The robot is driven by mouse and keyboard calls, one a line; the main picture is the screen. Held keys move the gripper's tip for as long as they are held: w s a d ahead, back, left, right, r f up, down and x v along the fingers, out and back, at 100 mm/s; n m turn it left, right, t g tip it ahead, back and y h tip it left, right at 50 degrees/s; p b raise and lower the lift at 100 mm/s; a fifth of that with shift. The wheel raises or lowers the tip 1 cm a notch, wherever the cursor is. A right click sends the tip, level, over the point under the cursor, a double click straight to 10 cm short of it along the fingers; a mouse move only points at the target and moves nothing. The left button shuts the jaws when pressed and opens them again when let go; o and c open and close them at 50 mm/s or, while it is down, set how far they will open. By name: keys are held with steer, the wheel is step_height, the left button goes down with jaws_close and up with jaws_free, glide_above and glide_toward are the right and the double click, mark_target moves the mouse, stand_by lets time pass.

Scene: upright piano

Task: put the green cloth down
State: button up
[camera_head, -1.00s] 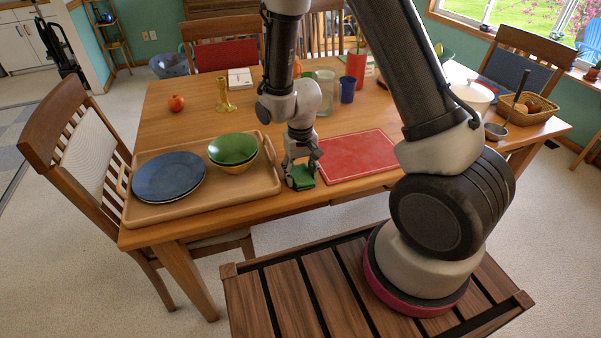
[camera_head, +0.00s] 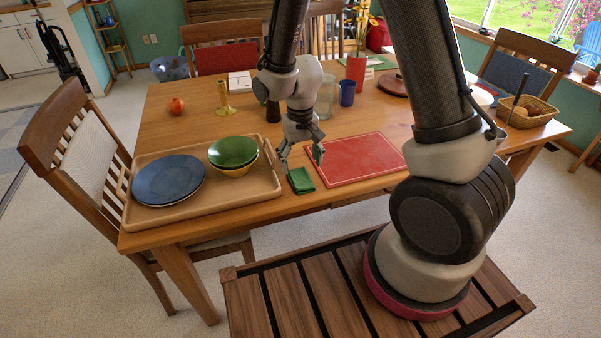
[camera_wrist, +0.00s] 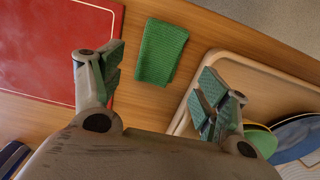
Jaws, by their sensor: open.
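The green cloth (camera_head: 301,181) lies folded on the wooden table, between the tray and the red cutting board, near the table's front edge. In the wrist view the cloth (camera_wrist: 161,53) lies flat on the wood, apart from both fingers. My gripper (camera_head: 301,160) is open and empty just above and behind the cloth. Its spread fingers (camera_wrist: 157,85) show on either side of the cloth in the wrist view.
A wooden tray (camera_head: 262,187) with blue plates (camera_head: 168,180) and stacked bowls (camera_head: 233,151) is left of the cloth. The red board (camera_head: 360,158) is close on its right. A glass (camera_head: 326,98) and a blue cup (camera_head: 347,92) stand behind my gripper.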

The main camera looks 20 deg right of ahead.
mark_target(300, 176)
steer(key=s+d+r+t, duration=0.1)
steer(key=s+d+r, duration=0.15)
steer(key=r, duration=0.45)
steer(key=s+d+r, duration=0.2)
steer(key=d+r, duration=0.1)
steer(key=r, duration=0.4)
steer(key=s+d+r+t, duration=0.1)
steer(key=s+d+r, duration=0.15)
steer(key=r, duration=0.45)
steer(key=s+d+r+t, duration=0.1)
steer(key=s+d+r, duration=0.2)
steer(key=s, duration=0.3)
steer(key=s+d+r+t, duration=0.1)
steer(key=s+d+r, duration=0.3)
steer(key=s, duration=0.2)
steer(key=shift+o, duration=0.4)
